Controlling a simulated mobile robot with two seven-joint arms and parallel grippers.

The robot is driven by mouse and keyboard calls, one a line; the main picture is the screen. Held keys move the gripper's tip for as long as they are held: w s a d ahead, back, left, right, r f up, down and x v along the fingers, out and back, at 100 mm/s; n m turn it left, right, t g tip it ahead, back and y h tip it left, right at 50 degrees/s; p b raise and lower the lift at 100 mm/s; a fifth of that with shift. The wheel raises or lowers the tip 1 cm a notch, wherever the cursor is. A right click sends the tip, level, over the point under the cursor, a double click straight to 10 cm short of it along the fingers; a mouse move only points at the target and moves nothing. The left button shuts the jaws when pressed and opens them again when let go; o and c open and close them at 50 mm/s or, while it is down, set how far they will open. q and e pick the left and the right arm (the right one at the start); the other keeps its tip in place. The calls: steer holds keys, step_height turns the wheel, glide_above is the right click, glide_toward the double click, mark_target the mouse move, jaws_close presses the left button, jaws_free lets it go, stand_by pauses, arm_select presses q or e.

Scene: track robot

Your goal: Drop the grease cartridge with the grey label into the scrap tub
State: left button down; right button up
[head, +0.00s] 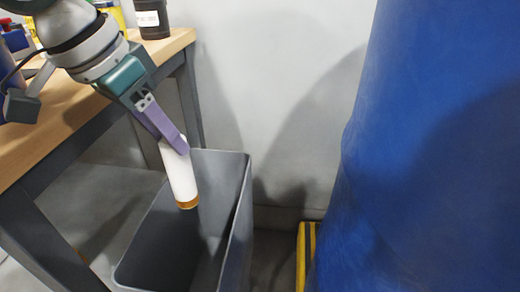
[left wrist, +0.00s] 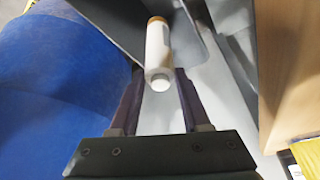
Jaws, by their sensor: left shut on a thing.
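My left gripper (head: 176,146) has purple fingers and is shut on a white grease cartridge (head: 181,182) with an orange-gold end. The cartridge hangs nearly upright, slightly tilted, with its orange end down over the open mouth of the grey scrap tub (head: 245,210). In the left wrist view the cartridge (left wrist: 158,48) sits between the fingers, with part of the tub (left wrist: 110,22) behind it. The body looks white; I cannot make out a grey label. My right gripper is not in view.
A wooden-topped workbench (head: 70,115) with dark legs stands to the left of the tub. A dark jar (head: 151,18) is on its far end. A large blue object (head: 430,150) fills the right. A yellow-and-black striped edge (head: 306,250) lies on the floor between.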

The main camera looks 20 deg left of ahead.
arm_select(q)
steer(key=shift+f, duration=0.1)
steer(key=shift+c, duration=1.4)
jaws_free()
steer(key=p+v, duration=0.4)
steer(key=v, duration=0.6)
